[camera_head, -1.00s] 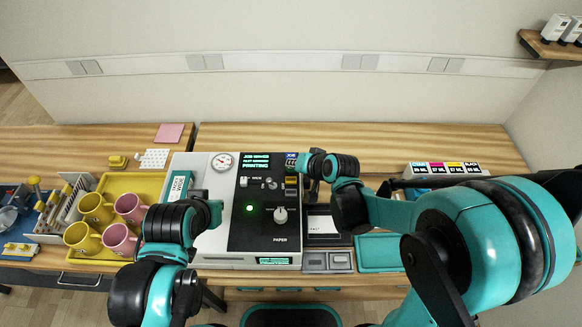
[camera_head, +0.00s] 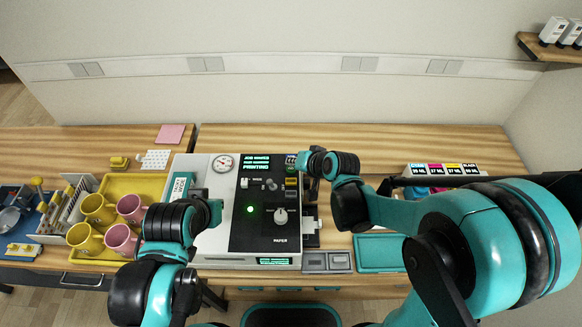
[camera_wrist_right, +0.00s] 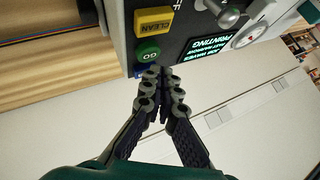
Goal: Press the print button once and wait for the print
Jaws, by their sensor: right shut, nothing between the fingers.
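The print machine (camera_head: 222,245) stands mid-table with a black control panel. Its screen (camera_head: 256,163) reads PRINTING, and it also shows in the wrist view (camera_wrist_right: 208,44). In the wrist view a green GO button (camera_wrist_right: 148,53) and a yellow CLEAN button (camera_wrist_right: 153,22) sit on the panel. A blue part (camera_wrist_right: 139,71) is mostly hidden behind the fingers. My right gripper (camera_wrist_right: 160,74) is shut and empty, its tips close below GO; contact cannot be told. In the head view it is near the panel's far right corner. My left gripper (camera_head: 214,209) is over the machine's left side; its fingers are unclear.
A yellow tray (camera_head: 152,183) with yellow and pink mugs (camera_head: 98,208) is at left. A gauge (camera_head: 222,162) and a knob (camera_head: 280,215) are on the machine. A grey two-part pad (camera_head: 327,262) and a teal tray (camera_head: 378,250) lie at right. Bare wood is behind.

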